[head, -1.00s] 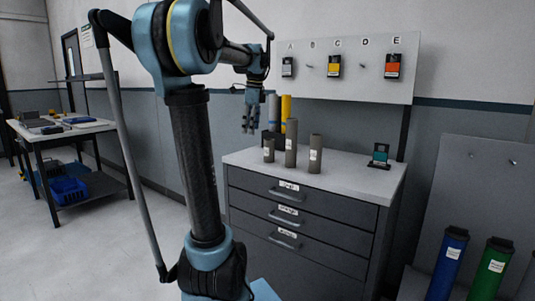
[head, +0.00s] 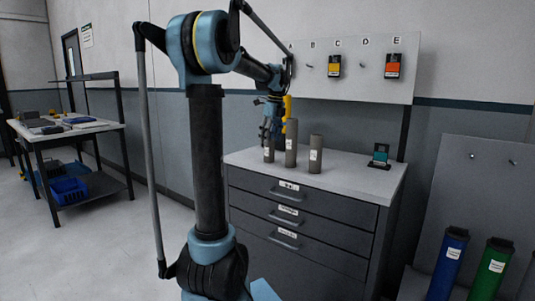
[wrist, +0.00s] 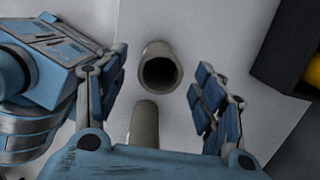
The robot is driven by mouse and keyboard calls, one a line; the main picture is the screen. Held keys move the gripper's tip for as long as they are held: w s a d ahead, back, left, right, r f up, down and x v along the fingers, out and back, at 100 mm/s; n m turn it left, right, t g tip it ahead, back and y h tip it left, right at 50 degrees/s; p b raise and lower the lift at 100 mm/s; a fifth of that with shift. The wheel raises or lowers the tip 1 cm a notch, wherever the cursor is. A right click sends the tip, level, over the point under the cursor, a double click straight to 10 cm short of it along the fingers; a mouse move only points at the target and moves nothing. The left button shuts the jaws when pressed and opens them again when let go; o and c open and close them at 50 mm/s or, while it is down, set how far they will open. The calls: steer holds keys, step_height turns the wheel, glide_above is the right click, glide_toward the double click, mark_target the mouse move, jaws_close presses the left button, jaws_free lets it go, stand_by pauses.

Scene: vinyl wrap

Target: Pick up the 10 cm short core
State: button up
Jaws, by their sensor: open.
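The short core (head: 268,156) is the smallest of three grey cardboard-like tubes and stands upright at the left on the cabinet top. The tall core (head: 291,145) and the medium core (head: 315,155) stand to its right. In the head view my gripper (head: 270,133) points down at the short core, its fingers overlapping the core's upper part. The wrist view shows the fingers (wrist: 160,72) spread apart and empty. An open-topped grey tube (wrist: 160,70) shows between them, with another grey tube (wrist: 145,122) partly hidden by the palm. I cannot tell which these are.
The grey drawer cabinet (head: 290,235) has free top space at the right, near a teal device (head: 380,155). A yellow tube (head: 287,106) stands behind the gripper; its dark holder is mostly hidden. A wall panel (head: 405,60) hangs behind.

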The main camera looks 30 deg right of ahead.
mark_target(268, 154)
steer(key=shift+w+a+f, duration=0.1)
steer(key=shift+w+f, duration=0.1)
steer(key=shift+f, duration=1.15)
steer(key=shift+w+a+f, duration=0.1)
steer(key=shift+w+f, duration=0.05)
steer(key=shift+f, duration=1.25)
steer(key=shift+w+a+f, duration=0.1)
steer(key=shift+w+f, duration=0.1)
steer(key=shift+f, duration=1.15)
steer(key=c, duration=1.1)
